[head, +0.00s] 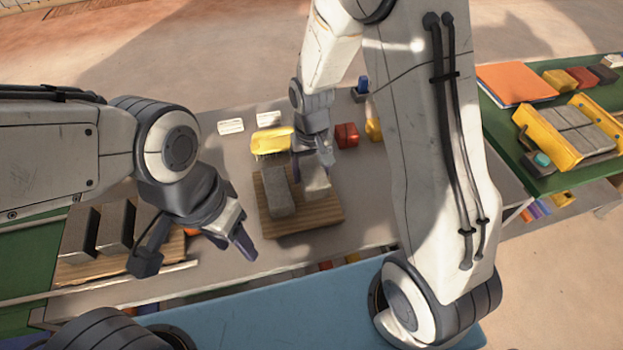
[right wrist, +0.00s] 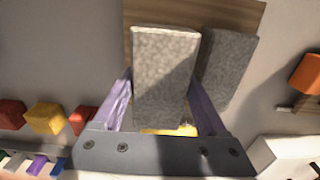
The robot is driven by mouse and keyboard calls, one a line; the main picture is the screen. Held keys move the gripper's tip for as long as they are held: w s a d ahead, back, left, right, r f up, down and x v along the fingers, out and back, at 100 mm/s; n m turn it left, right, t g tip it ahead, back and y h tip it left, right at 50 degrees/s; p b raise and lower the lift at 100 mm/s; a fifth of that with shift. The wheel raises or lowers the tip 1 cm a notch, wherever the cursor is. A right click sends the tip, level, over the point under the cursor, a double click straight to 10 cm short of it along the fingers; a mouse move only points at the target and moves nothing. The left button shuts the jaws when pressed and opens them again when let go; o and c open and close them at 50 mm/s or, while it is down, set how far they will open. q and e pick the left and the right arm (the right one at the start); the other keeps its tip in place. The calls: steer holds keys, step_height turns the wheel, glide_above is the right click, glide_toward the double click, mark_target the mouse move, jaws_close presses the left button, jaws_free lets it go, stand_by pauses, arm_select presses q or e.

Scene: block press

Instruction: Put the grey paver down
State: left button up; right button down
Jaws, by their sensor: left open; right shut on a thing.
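My right gripper (head: 318,160) is shut on a light grey paver (head: 316,186), which hangs down between its fingers over the right part of a wooden board (head: 310,222). In the right wrist view the held paver (right wrist: 163,80) lies between the two purple fingers (right wrist: 162,105). A second, darker grey paver (head: 279,192) lies on the board close beside it, and also shows in the right wrist view (right wrist: 230,62). I cannot tell whether the held paver touches the board. My left gripper (head: 240,240) is open and empty, left of the board.
Two dark grey blocks (head: 82,230) stand on a wooden pallet at left. A yellow brush-like thing (head: 272,141), white blocks (head: 231,126), a red block (head: 347,134) and a yellow block (head: 373,129) are behind the board. A green table (head: 540,183) is at right.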

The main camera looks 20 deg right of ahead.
mark_target(312, 168)
steer(key=shift+f, duration=1.9)
steer(key=shift+f, duration=0.1)
steer(key=shift+c, duration=1)
jaws_free()
steer(key=shift+f, duration=0.1)
step_height(312, 168, up, 12)
steer(key=shift+f, duration=0.1)
steer(key=s+a+r+n, duration=0.2)
steer(key=s, duration=0.5)
steer(key=s+a+r+n, duration=0.2)
steer(key=s+a+n, duration=0.1)
steer(key=s, duration=0.4)
steer(key=s+a+r+n+y, duration=0.1)
steer(key=s+a+r+n, duration=0.1)
steer(key=s, duration=0.5)
steer(key=shift+a+r, duration=0.45)
steer(key=shift+r, duration=0.05)
